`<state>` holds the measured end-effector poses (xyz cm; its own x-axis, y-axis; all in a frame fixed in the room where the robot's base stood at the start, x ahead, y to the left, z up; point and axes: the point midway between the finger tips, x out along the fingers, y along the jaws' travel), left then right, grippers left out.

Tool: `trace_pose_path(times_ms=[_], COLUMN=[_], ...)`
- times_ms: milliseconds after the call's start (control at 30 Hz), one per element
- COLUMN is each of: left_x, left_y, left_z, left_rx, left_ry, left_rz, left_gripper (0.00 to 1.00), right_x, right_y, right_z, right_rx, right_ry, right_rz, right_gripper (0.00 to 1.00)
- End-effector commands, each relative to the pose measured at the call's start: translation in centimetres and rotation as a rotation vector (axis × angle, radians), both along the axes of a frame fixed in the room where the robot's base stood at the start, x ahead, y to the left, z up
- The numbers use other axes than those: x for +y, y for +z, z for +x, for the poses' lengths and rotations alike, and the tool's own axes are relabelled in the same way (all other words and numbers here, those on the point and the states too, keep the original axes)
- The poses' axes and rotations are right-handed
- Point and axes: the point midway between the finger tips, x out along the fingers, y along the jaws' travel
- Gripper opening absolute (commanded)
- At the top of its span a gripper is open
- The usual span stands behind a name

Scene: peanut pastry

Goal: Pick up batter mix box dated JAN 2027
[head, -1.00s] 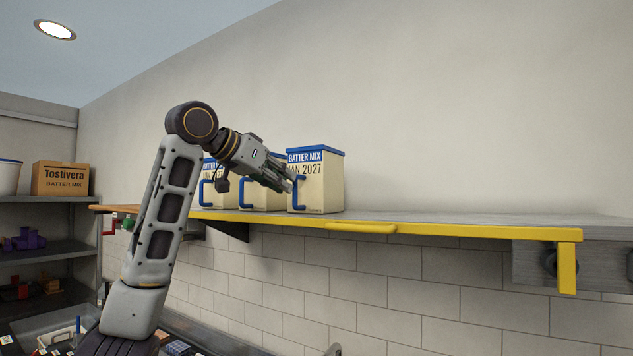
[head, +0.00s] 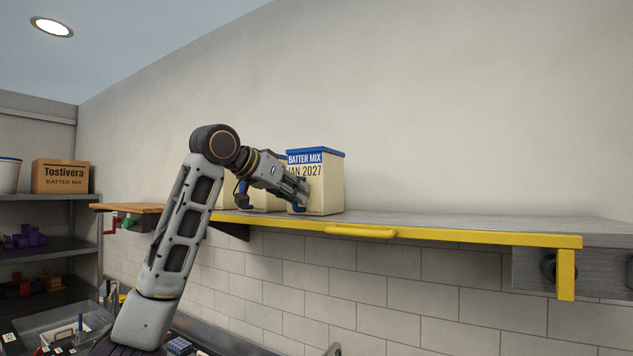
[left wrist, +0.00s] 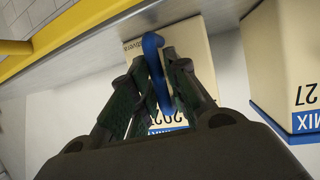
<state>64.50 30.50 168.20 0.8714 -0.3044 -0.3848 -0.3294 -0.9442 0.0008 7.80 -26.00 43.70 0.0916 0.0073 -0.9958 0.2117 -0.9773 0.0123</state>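The cream batter mix box with a blue lid (head: 326,186), marked JAN 2027, stands at the right end of a row on the shelf. My left gripper (head: 299,187) is at its front left side. In the left wrist view, which is upside down, my left gripper's fingertips (left wrist: 157,62) close in on both sides of the box's blue handle (left wrist: 151,45). The box front (left wrist: 190,58) shows behind them. The handle is largely hidden by the gripper in the head view. My right gripper is not in view.
Other batter mix boxes stand just left, partly hidden by my arm; one (left wrist: 283,62) shows in the left wrist view, its date ending in 27. The shelf (head: 450,224) has a yellow front edge and is clear to the right. A Tostivera carton (head: 60,177) sits on the far left rack.

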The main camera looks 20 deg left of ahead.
Motion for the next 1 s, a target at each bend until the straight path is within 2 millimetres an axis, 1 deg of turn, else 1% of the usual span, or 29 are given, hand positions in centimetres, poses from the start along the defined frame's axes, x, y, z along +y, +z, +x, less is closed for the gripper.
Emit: trace_pose_path(times_ms=[133,500,567,633,667,1000], left_x=[-0.08,-0.08,-0.07,-0.07,-0.07,-0.06], left_y=[-0.1,-0.12,-0.12,-0.13,-0.12,0.05], left_z=[0.27,0.25,0.24,0.24,0.24,0.17], left_rx=[-0.002,-0.001,-0.001,-0.001,-0.001,-0.006], left_ry=[0.0,0.0,0.0,0.0,0.0,0.0], left_rz=[-0.001,0.0,0.0,-0.001,0.0,-0.002], left_gripper=[0.17,0.17,0.11,0.02,0.0,0.0], right_x=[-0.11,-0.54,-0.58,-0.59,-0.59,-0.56], right_y=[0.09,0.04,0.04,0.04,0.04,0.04], right_z=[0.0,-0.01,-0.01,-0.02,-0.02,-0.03], right_rx=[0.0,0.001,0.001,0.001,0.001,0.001], right_ry=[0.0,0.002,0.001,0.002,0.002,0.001], right_rz=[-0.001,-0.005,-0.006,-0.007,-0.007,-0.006], right_gripper=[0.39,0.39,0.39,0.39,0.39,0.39])
